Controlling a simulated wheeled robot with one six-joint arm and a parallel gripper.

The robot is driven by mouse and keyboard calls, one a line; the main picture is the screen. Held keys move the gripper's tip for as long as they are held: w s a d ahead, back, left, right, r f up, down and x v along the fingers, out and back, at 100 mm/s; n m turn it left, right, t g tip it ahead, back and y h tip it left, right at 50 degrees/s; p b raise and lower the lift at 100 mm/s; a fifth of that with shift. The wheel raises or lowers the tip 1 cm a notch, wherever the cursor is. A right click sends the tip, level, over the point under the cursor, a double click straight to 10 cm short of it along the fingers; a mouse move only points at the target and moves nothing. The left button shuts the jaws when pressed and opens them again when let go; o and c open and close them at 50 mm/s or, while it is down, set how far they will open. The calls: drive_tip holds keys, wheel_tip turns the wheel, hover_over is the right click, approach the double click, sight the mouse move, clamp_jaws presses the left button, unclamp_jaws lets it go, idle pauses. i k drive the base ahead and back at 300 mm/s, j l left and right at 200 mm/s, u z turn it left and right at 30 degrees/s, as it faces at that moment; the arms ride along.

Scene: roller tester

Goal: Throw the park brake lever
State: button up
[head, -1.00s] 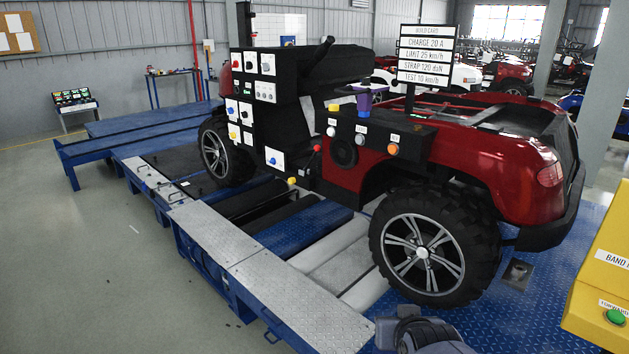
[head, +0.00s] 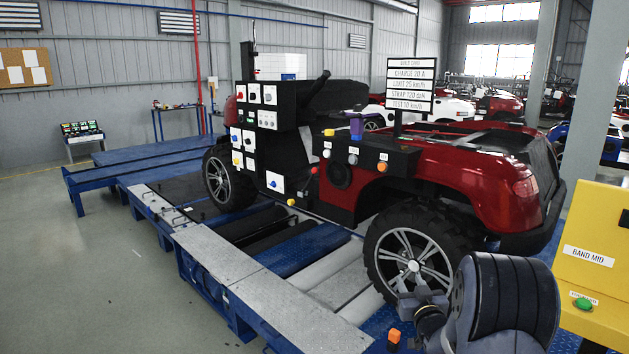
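The red vehicle (head: 450,170) stands with its wheels on the blue roller tester. A smaller lever with a red knob (head: 314,170) sits lower on the side; no label shows which is the park brake lever. My gripper (head: 420,290) is at the lower right, in front of the rear wheel and well apart from both levers. Its fingers are small and partly hidden by my arm, so I cannot tell whether they are open or shut.
A yellow cabinet (head: 592,250) with a green button (head: 583,304) is close at the right. An orange-topped item (head: 393,337) is at the bottom edge. The grey floor (head: 90,270) at the left is clear.

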sight(313, 170)
drive_tip(key=k+z, duration=0.45)
drive_tip(key=k+l+z, duration=0.25)
drive_tip(key=z, duration=0.15)
drive_tip(key=i+j+z, duration=0.1)
drive_tip(key=j, duration=0.25)
drive_tip(key=i+j+z, duration=0.1)
drive_tip(key=i+j, duration=0.15)
drive_tip(key=j, duration=0.15)
drive_tip(key=i+j+z, duration=0.1)
drive_tip(key=j, duration=0.3)
drive_tip(key=i+j+z, duration=0.1)
drive_tip(key=j, duration=0.3)
drive_tip(key=i+j, duration=0.25)
drive_tip(key=j, duration=0.35)
drive_tip(key=i+j, duration=0.2)
drive_tip(key=j, duration=0.4)
drive_tip(key=i+j, duration=0.25)
drive_tip(key=j, duration=0.4)
drive_tip(key=i+j, duration=0.2)
drive_tip(key=j, duration=0.4)
drive_tip(key=i+j, duration=0.25)
drive_tip(key=j, duration=0.35)
drive_tip(key=i+j, duration=0.2)
drive_tip(key=j, duration=0.4)
drive_tip(key=i+j, duration=0.25)
drive_tip(key=j, duration=0.4)
drive_tip(key=i+j, duration=0.2)
drive_tip(key=j, duration=0.4)
